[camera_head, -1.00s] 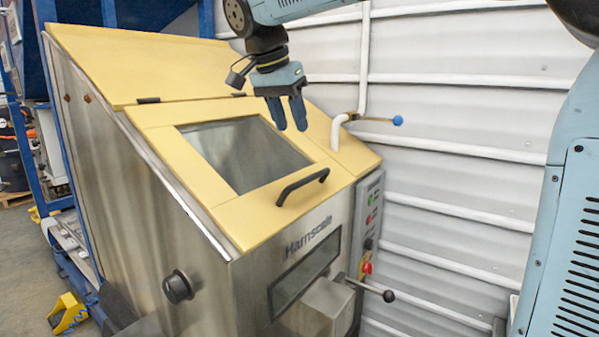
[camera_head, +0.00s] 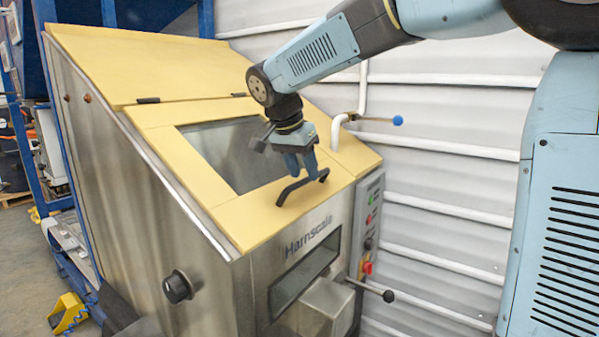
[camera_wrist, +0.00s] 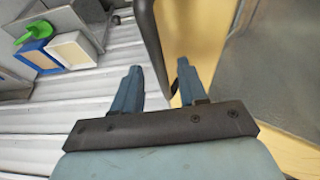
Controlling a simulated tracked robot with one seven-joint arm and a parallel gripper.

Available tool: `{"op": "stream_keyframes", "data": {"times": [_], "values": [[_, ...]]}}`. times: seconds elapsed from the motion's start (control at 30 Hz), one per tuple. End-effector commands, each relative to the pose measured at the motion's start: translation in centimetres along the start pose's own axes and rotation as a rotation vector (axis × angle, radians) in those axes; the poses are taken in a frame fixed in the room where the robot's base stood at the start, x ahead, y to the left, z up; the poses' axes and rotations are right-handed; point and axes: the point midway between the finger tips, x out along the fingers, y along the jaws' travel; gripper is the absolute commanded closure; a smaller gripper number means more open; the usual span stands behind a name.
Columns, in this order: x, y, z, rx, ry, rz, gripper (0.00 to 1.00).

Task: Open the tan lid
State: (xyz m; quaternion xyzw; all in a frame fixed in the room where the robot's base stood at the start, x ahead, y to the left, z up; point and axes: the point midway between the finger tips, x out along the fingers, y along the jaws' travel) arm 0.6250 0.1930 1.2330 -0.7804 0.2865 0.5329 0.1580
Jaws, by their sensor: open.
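The tan lid (camera_head: 243,216) lies shut on the sloped front of the steel hopper, with a clear window (camera_head: 225,150) in it. Its black bar handle (camera_head: 290,191) is near the lid's lower edge. My gripper (camera_head: 303,172) is open, pointing down at the handle's upper right part, and covers some of it. In the wrist view the dark handle (camera_wrist: 150,35) runs between the two blue fingers (camera_wrist: 157,75). I cannot tell how deep it sits between them. Black hinges (camera_head: 148,100) show at the lid's upper edge.
A fixed tan panel (camera_head: 140,65) is above the lid. A white pipe with a blue-knobbed lever (camera_head: 397,120) stands to the right. A button panel (camera_head: 368,225) and a black-knobbed lever (camera_head: 388,296) are lower right. The ribbed wall is close behind.

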Motion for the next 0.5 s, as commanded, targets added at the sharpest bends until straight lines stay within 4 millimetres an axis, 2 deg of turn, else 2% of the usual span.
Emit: {"op": "stream_keyframes", "data": {"times": [0.13, 0.43, 0.5], "values": [[0.84, 0.02, 0.02, 0.0, 0.0, 0.0, 0.58], [0.98, -0.01, 0.04, -0.001, 0.0, -0.001, 0.58], [0.97, -0.01, 0.05, -0.001, 0.0, -0.001, 0.64]]}}
